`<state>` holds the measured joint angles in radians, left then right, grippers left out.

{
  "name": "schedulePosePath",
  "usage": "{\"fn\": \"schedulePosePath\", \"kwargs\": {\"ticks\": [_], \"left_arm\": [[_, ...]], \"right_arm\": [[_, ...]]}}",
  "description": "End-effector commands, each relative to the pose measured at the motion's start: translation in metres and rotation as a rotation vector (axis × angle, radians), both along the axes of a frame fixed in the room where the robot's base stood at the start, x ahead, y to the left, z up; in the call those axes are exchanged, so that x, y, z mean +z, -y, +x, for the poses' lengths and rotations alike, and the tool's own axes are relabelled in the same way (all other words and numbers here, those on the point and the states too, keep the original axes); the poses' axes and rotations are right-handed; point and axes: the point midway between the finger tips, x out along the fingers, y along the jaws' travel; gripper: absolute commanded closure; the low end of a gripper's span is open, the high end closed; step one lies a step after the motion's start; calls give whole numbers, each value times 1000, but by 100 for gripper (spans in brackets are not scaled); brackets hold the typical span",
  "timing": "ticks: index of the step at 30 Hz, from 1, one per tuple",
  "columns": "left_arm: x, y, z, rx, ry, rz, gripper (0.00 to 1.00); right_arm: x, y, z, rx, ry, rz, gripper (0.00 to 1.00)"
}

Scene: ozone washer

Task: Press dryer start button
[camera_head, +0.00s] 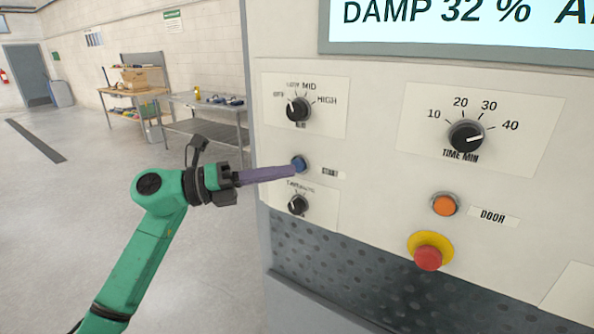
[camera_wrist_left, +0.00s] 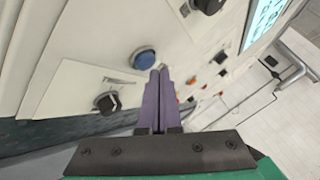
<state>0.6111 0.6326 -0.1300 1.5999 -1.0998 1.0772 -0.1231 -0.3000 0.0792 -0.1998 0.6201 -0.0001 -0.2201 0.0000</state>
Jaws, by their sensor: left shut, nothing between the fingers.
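The blue start button (camera_head: 300,163) is on the dryer's control panel (camera_head: 375,200), between two black knobs, with a small label to its right. My left gripper (camera_head: 292,171) is shut and empty, its purple fingers pointing right with the tips at the button's lower edge in the head view. In the left wrist view the blue button (camera_wrist_left: 143,59) shows just left of the shut fingertips (camera_wrist_left: 159,72). I cannot tell whether the tips touch the button. My right gripper is not in view.
Near the button are the upper black knob (camera_head: 298,109), lower black knob (camera_head: 298,205), time knob (camera_head: 466,136), orange door button (camera_head: 444,205) and red emergency button (camera_head: 428,257). A display (camera_head: 460,25) reads DAMP 32 %. A metal table (camera_head: 205,103) stands far behind; the floor left is clear.

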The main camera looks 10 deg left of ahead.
Motion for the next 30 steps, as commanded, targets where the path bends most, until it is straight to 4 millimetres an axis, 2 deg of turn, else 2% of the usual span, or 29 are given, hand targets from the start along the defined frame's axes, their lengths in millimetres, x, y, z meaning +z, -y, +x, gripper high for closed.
{"fn": "schedulePosePath", "kwargs": {"ticks": [11,24,30], "left_arm": [[-2,-2,-4,0,0,0,100],[-4,-18,-44,1,2,1,100],[0,-19,-49,-1,-1,0,100]], "right_arm": [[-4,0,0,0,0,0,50],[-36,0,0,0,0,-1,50],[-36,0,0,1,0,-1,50]]}}
